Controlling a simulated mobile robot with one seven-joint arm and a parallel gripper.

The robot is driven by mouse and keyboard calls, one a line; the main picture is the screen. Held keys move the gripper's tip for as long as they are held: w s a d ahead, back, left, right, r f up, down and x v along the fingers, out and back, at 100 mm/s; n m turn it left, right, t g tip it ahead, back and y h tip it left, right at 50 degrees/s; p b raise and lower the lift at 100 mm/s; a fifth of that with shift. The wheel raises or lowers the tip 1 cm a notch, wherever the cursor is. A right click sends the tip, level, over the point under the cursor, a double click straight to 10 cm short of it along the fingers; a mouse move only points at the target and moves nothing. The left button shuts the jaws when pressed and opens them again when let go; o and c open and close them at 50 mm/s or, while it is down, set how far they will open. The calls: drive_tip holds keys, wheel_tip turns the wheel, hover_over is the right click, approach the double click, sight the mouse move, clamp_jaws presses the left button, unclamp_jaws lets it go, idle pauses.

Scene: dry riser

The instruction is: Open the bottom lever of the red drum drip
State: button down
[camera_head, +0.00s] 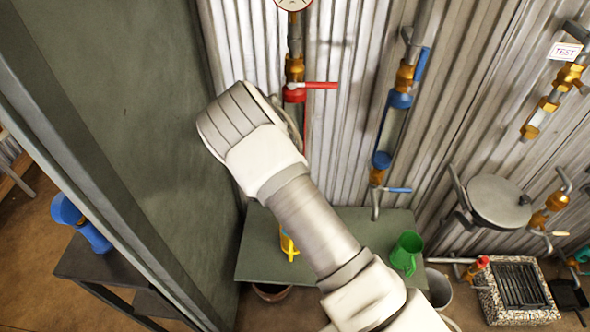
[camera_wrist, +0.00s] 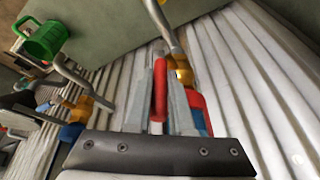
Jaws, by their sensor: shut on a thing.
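The red drum drip is a vertical pipe on the corrugated wall; its upper red valve body (camera_head: 294,95) shows in the head view with a red lever (camera_head: 322,86) pointing sideways to the right. My arm hides its lower part there. In the wrist view, the bottom lever (camera_wrist: 159,88) is a red bar between the two fingers of my gripper (camera_wrist: 160,100), which is shut on it. The brass valve (camera_wrist: 183,75) and its red part (camera_wrist: 195,99) are just right of the fingers. The lever runs roughly along the pipe and spout (camera_wrist: 164,22).
A blue drum pipe (camera_head: 400,100) stands to the right on the wall. Below are a green shelf (camera_head: 345,222), a green mug (camera_head: 406,252) and a yellow object (camera_head: 289,246). A dark panel (camera_head: 130,80) stands close on the left.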

idle(0.3)
drive_tip(key=c, duration=0.8)
unclamp_jaws()
drive_tip(key=b+v, duration=0.1)
drive_tip(key=v, duration=1.6)
drive_tip(key=shift+r, duration=0.25)
